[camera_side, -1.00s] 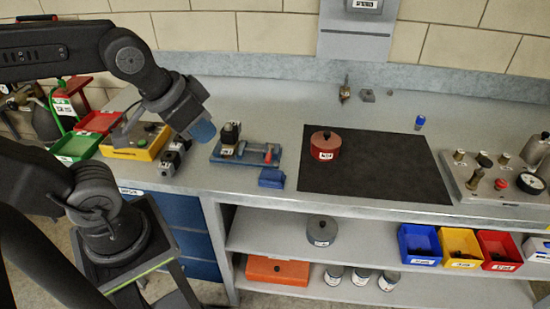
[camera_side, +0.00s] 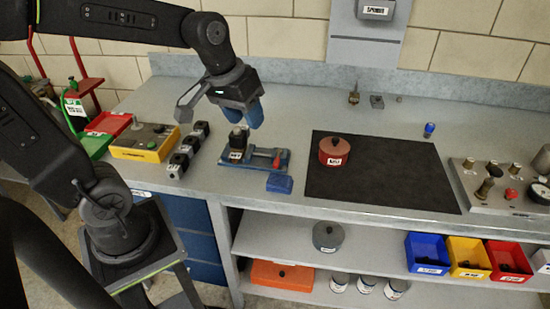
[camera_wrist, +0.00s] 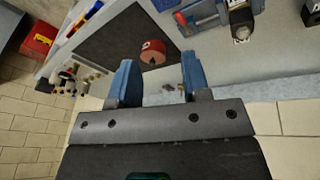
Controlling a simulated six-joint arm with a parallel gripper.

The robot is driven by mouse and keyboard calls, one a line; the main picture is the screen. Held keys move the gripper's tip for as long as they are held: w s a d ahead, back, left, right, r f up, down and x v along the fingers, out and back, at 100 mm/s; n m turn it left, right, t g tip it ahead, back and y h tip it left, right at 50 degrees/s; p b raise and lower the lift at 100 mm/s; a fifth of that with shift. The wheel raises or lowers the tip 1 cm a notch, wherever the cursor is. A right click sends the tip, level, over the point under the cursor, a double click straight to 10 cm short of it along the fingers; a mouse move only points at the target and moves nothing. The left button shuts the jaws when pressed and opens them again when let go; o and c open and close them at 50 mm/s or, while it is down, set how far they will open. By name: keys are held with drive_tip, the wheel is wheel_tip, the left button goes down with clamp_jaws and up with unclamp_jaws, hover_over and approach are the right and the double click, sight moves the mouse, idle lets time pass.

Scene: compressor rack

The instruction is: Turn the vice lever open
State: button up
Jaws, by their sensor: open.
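The vice (camera_side: 258,158) is a blue base on the bench, left of the black mat, with a black block (camera_side: 238,140) at its left end and a red lever (camera_side: 277,160) at its right end. My gripper (camera_side: 247,115) is above and behind the vice's left part, apart from it, with blue fingers spread and nothing between them. In the wrist view the two blue fingers (camera_wrist: 157,85) are apart. The vice shows there at the top edge, partly cut off, with the red lever (camera_wrist: 181,19) at its left.
A red round pot (camera_side: 334,152) stands on the black mat (camera_side: 385,185). A blue block (camera_side: 279,184) lies before the vice. Several dark blocks (camera_side: 188,150) and a yellow box (camera_side: 145,142) stand to its left. The bench behind the mat is mostly clear.

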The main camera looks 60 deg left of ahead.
sight(276, 162)
drive_tip(key=w+a+f+n+g+h, duration=0.1)
drive_tip(key=w+a+f+n+g, duration=0.1)
drive_tip(key=w+a+f+n, duration=0.45)
drive_tip(key=shift+m, duration=0.85)
drive_tip(key=w+f, duration=0.1)
drive_tip(key=f, duration=0.3)
drive_tip(key=w+d+f, duration=0.1)
drive_tip(key=f, duration=0.3)
drive_tip(key=w+f, duration=0.1)
drive_tip(key=f, duration=0.4)
drive_tip(key=shift+w+d, duration=0.4)
drive_tip(key=shift+c, duration=0.2)
clamp_jaws()
